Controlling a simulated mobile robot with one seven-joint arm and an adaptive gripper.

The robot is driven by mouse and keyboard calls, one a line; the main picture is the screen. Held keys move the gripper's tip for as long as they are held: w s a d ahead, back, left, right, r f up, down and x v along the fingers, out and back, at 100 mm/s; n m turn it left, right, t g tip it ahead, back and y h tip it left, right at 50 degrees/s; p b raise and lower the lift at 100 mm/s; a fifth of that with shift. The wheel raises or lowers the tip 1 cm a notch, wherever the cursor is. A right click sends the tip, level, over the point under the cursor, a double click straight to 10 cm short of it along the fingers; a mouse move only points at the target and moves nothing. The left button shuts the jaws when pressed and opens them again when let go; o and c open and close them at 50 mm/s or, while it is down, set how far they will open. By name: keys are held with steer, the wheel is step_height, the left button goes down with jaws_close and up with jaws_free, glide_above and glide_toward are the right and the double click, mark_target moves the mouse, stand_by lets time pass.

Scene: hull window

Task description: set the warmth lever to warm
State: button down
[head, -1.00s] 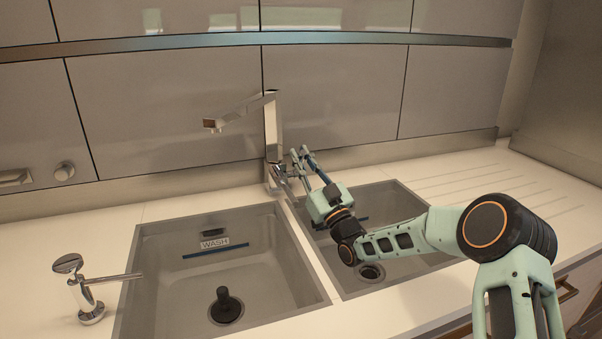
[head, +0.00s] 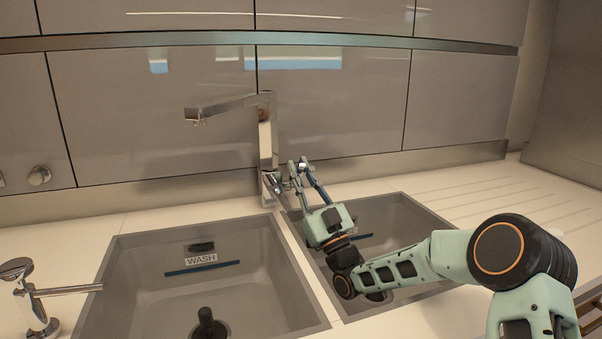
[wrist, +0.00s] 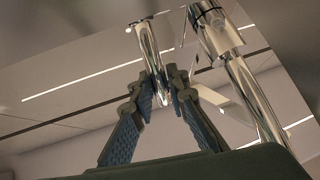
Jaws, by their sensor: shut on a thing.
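The chrome tap (head: 266,135) stands behind the two sinks, its spout reaching left. At its base, on the right side, is a small chrome lever (head: 271,182). My gripper (head: 298,165) is at the tap base, over the back left of the right sink. In the wrist view, my gripper (wrist: 163,82) has its two blue padded fingers on either side of a chrome rod (wrist: 149,52), which looks like the lever, and is shut on it. A thicker chrome tube with a collar (wrist: 216,32) stands to the right. Any warmth marking is too small to see.
The left sink (head: 118,285) has a WASH label (head: 201,259) and a black plug (head: 207,325). The right sink (head: 420,212) lies under my arm. A chrome fitting with a side rod (head: 32,295) stands at front left. The ribbed drainer (head: 490,190) at right is clear.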

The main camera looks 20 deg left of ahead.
steer(key=c, duration=2.1)
jaws_free()
step_height(320, 180, up, 10)
steer(key=shift+r, duration=0.1)
